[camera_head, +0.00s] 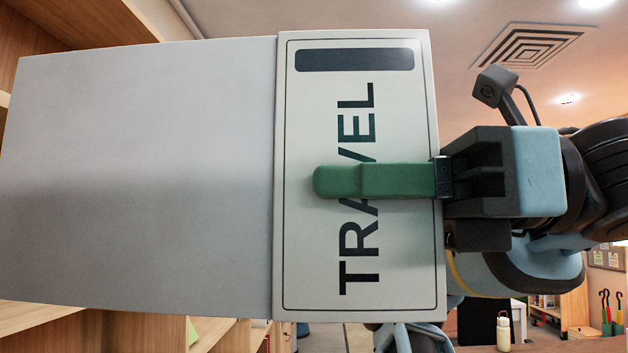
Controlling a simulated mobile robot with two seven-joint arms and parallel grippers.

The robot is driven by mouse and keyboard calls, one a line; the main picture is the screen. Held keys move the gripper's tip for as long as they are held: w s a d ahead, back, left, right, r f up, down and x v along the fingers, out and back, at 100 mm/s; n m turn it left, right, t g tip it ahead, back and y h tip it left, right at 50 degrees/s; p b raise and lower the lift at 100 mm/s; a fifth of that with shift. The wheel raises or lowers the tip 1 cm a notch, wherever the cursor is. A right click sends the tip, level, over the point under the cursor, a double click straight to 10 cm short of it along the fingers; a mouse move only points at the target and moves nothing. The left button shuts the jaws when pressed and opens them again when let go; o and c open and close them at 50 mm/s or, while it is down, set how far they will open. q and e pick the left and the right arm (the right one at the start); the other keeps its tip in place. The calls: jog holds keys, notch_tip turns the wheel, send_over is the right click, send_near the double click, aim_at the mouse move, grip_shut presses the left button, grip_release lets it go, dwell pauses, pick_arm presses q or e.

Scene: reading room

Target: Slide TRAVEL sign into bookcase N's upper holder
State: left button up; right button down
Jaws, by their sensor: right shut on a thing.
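The white TRAVEL sign (300,120) fills the middle of the head view, on edge, with its lettering running upward. It has a thin dark border and a dark bar at the top. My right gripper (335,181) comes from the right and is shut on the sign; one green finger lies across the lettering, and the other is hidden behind. A plain grey-white panel (140,180) adjoins the sign's left edge; I cannot tell whether it is part of the sign. A wooden bookcase (90,20) shows behind at the left, with no letter visible. I cannot make out its upper holder. My left gripper is not in view.
The sign and panel hide most of the bookcase. Wooden shelf boards (60,318) show below the panel. At the lower right, far back, are a pale bottle (503,332) and umbrellas (606,308). A square ceiling vent (530,46) is above right.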

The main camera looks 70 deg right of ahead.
jog(key=v, duration=0.9)
jog(key=shift+w, duration=0.1)
dwell(0.3)
